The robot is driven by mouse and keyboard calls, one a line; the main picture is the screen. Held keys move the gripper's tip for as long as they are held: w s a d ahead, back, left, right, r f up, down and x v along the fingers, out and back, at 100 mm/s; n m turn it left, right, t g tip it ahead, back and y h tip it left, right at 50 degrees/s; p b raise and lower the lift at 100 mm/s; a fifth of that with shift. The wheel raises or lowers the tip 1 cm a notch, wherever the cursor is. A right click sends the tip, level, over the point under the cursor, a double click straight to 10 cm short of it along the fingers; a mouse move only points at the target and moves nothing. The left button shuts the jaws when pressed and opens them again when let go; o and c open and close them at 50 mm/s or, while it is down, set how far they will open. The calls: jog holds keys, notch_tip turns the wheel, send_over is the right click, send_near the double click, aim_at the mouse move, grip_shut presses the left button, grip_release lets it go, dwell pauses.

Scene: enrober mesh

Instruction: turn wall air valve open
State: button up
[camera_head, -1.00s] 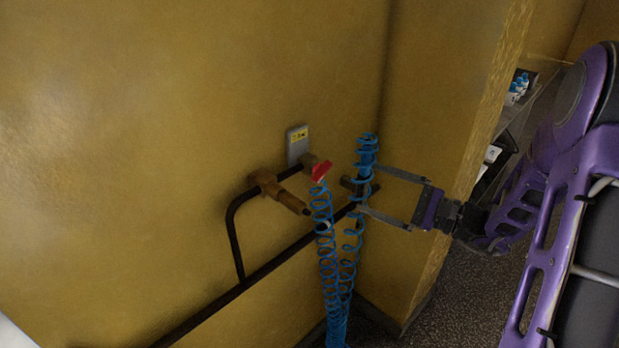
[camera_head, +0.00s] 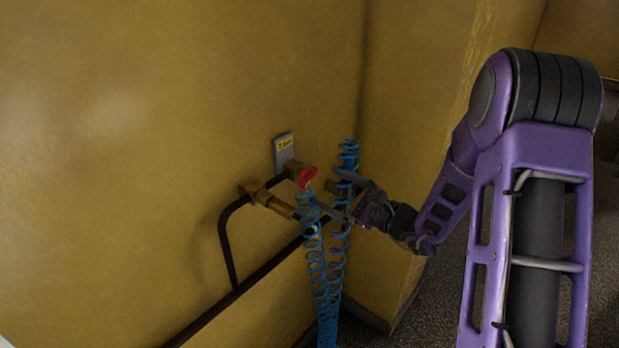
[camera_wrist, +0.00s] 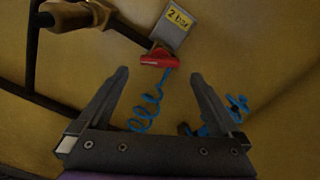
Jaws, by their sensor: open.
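The wall air valve has a red handle (camera_head: 307,177) on a brass body (camera_head: 294,170) at the end of a dark pipe. The red handle also shows in the wrist view (camera_wrist: 157,58), just beyond and between the fingertips. My gripper (camera_head: 322,192) is open and empty, to the right of the handle and apart from it as far as I can tell. In the wrist view its two fingers (camera_wrist: 158,76) stand wide on either side of a blue coiled hose (camera_wrist: 148,108). The hose hangs below the valve.
A grey plate with a yellow label (camera_head: 284,150) is on the wall above the valve; in the wrist view it reads "2 bar" (camera_wrist: 178,20). A brass fitting (camera_head: 268,200) and dark pipe (camera_head: 228,250) lie left. A wall corner stands close on the right.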

aim_at(312, 179)
jog(key=x, duration=0.6)
jog(key=shift+w+a, duration=0.1)
jog(key=shift+a, duration=0.1)
jog(key=shift+c, duration=0.2)
jog(key=c, duration=1.3)
jog(key=shift+o, duration=0.2)
jog(key=m+p, duration=0.1)
jog(key=m, duration=0.2)
jog(key=shift+d+m, duration=0.1)
jog(key=shift+m, duration=0.2)
jog(key=shift+m+p, duration=0.55)
jog(key=shift+m, duration=0.45)
jog(key=o, duration=1.3)
jog(key=v, duration=1.7)
jog(key=shift+s+b, duration=0.25)
jog(key=shift+b, duration=0.05)
